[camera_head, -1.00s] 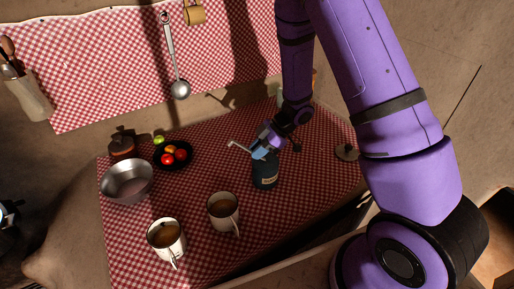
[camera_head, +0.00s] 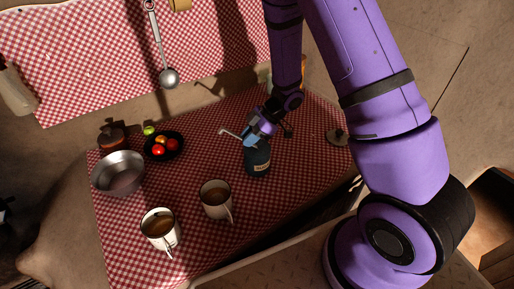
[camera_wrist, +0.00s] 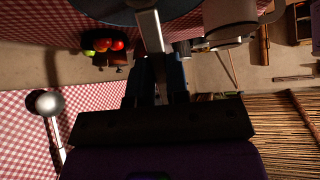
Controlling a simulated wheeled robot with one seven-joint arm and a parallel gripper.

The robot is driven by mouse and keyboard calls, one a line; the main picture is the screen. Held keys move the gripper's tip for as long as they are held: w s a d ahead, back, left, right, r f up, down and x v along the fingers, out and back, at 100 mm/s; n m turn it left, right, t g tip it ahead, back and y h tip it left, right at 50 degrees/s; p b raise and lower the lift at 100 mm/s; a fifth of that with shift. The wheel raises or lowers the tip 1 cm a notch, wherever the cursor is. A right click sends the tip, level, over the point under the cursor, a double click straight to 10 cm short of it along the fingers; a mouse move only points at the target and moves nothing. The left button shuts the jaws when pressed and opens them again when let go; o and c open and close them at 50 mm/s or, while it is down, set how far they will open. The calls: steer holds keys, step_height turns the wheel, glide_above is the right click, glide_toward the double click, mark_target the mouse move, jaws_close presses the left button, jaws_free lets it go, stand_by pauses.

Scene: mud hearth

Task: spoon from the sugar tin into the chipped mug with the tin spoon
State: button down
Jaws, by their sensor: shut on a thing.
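The sugar tin (camera_head: 257,166) is a dark blue tin with a pale label, upright on the checked cloth. My gripper (camera_head: 252,140) is right above it, shut on the tin spoon (camera_head: 230,133), whose pale bent end sticks out to the left. The spoon also shows in the wrist view (camera_wrist: 150,30), running up from the jaws (camera_wrist: 158,78); its bowl end is hidden. Two white enamel-like mugs with brown contents stand left of the tin: one nearer (camera_head: 216,202), one further left (camera_head: 160,234). I cannot tell which is chipped.
A ladle (camera_head: 168,77) hangs on the wall. Cloth between tin and mugs is clear.

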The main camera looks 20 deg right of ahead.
mark_target(239, 136)
steer(key=shift+r, duration=2.45)
